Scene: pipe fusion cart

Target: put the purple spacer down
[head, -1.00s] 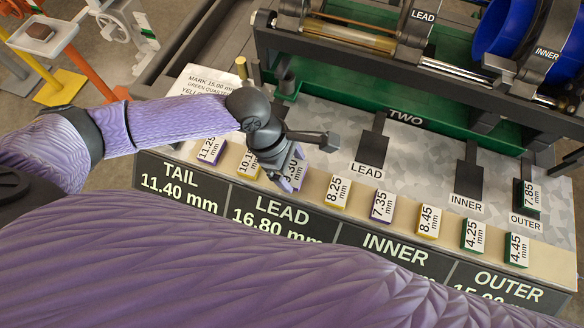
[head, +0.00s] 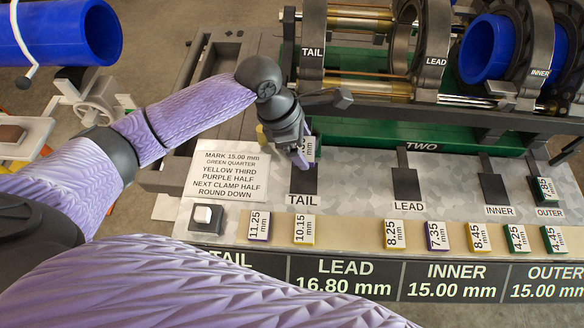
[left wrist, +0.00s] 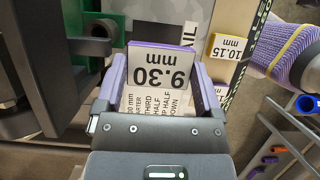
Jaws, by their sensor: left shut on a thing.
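My left gripper (head: 302,158) is shut on the purple spacer marked 9.30 mm, whose label (head: 310,147) shows partly behind the fingers in the head view. In the left wrist view the purple spacer (left wrist: 163,70) sits between the two fingers, its label upside down. The gripper points down at the black TAIL pad (head: 305,181) on the grey panel. The spacer is at the pad's far end; I cannot tell whether it touches the pad. My right gripper is not in view.
Several spacers stand along the beige front strip, including 11.25 (head: 259,226) and 10.15 (head: 304,229). The LEAD pad (head: 406,186) and INNER pad (head: 494,188) are bare. An instruction card (head: 229,172) lies left of TAIL. The clamp frame (head: 312,60) rises behind.

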